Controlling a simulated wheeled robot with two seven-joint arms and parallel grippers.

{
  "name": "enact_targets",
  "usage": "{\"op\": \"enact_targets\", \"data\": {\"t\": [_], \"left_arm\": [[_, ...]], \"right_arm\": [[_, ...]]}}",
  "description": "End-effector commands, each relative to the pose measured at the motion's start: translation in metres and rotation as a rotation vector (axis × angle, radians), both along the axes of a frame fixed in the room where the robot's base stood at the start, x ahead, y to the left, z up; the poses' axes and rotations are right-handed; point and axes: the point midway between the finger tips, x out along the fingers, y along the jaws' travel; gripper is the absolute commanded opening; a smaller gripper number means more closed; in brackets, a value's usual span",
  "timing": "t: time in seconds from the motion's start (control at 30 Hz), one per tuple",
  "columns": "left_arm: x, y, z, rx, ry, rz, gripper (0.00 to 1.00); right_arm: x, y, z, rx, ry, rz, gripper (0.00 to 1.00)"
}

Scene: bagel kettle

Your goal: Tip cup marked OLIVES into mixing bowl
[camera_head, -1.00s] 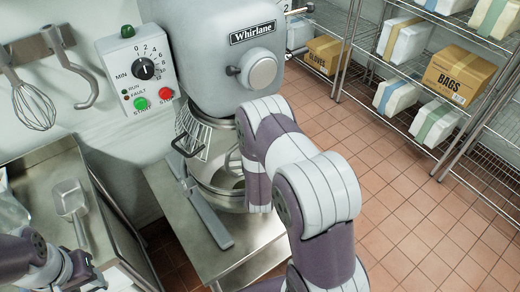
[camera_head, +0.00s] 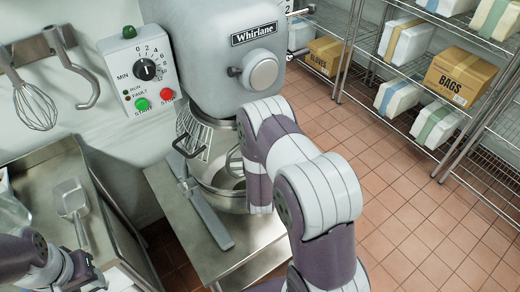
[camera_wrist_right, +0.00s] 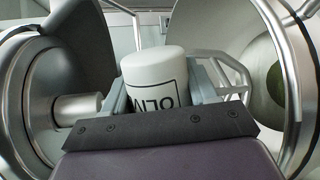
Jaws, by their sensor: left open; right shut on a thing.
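The cup marked OLIVES (camera_wrist_right: 152,75) is white, with a black-framed label that reads upside down and partly hidden in the right wrist view. My right gripper (camera_wrist_right: 165,98) is shut on it, its fingers on either side. In the head view my right arm reaches to the mixer, and its gripper and the cup are hidden behind the arm. The steel mixing bowl (camera_head: 215,178) stands under the mixer head, partly covered by my arm. Whether the cup is over the bowl, I cannot tell. My left gripper (camera_head: 92,273) is open at the lower left, away from the bowl.
The mixer (camera_head: 215,60) and its wire guard (camera_head: 192,135) stand close around the bowl. A control box (camera_head: 140,70) is on the wall. A steel scoop (camera_head: 75,205) lies in the counter tray at left. Wire shelves with boxes (camera_head: 458,78) stand at right.

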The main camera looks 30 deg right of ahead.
Motion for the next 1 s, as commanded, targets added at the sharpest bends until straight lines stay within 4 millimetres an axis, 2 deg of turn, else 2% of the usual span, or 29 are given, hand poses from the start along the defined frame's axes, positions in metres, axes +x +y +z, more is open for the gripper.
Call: {"op": "enact_targets", "data": {"t": [0.17,0.4,0.53,0.63,0.87,1.0], "left_arm": [[0.000,0.000,0.002,0.000,0.000,0.000,0.43],[0.000,0.000,-0.002,0.000,0.000,0.000,0.43],[0.000,0.000,-0.009,0.000,0.000,0.000,0.43],[0.000,0.000,-0.008,0.000,0.000,0.000,0.43],[0.000,0.000,-0.007,0.000,0.000,0.000,0.43],[0.000,0.000,-0.005,0.000,0.000,0.000,0.43]], "right_arm": [[0.000,-0.002,0.000,0.055,-0.017,-0.002,0.28],[-0.005,-0.013,-0.017,0.619,-0.171,-0.005,0.28],[-0.006,-0.016,-0.023,0.860,-0.237,-0.003,0.28],[-0.006,-0.015,-0.023,0.926,-0.254,-0.001,0.28],[-0.006,-0.013,-0.022,0.935,-0.256,0.001,0.28],[-0.015,0.015,-0.022,1.058,-0.286,0.003,0.28]]}}
